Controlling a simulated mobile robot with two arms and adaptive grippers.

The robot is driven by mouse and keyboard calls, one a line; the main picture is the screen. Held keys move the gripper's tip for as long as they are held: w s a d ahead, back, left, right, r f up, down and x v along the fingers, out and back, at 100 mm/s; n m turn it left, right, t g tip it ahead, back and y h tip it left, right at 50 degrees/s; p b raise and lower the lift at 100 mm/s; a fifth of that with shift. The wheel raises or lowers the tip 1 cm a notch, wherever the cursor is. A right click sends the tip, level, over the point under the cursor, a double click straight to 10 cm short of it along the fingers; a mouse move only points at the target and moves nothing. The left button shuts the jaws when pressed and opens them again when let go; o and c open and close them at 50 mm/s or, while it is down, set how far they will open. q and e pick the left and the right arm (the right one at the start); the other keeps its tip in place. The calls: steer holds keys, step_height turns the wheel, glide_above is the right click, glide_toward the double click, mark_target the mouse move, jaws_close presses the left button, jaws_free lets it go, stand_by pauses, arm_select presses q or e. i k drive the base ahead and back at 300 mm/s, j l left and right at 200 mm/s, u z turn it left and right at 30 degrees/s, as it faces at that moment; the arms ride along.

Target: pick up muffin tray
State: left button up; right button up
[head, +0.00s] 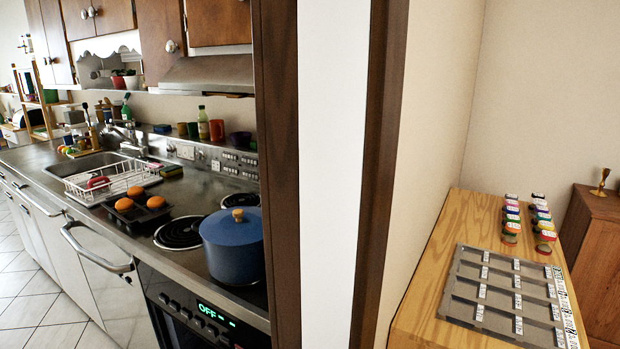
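The muffin tray (150,214) is small and dark, and shows left of the middle in the head view. It sits on the steel worktop between the dish rack and the front left coil burner. Neither of my grippers is in view.
A blue pot (232,252) with a lid stands right of the tray, past the coil burner (180,233). A white dish rack (100,182) stands behind-left, near the sink. A door frame (277,180) divides off a wooden table (425,280) holding a grey sorting tray.

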mark_target(141, 214)
steer(key=u, duration=1.15)
steer(key=i+j+u, duration=0.45)
steer(key=j, duration=0.4)
steer(key=i+j+u, duration=0.45)
steer(key=i+j, duration=0.15)
steer(key=i+j+u, duration=0.45)
steer(key=i+z, duration=0.2)
steer(key=i, duration=0.3)
steer(key=i+j+z, duration=0.25)
steer(key=i, duration=0.25)
steer(key=i+j+z, duration=0.2)
steer(key=i, duration=0.3)
steer(key=i+j+z, duration=0.2)
steer(key=i, duration=0.3)
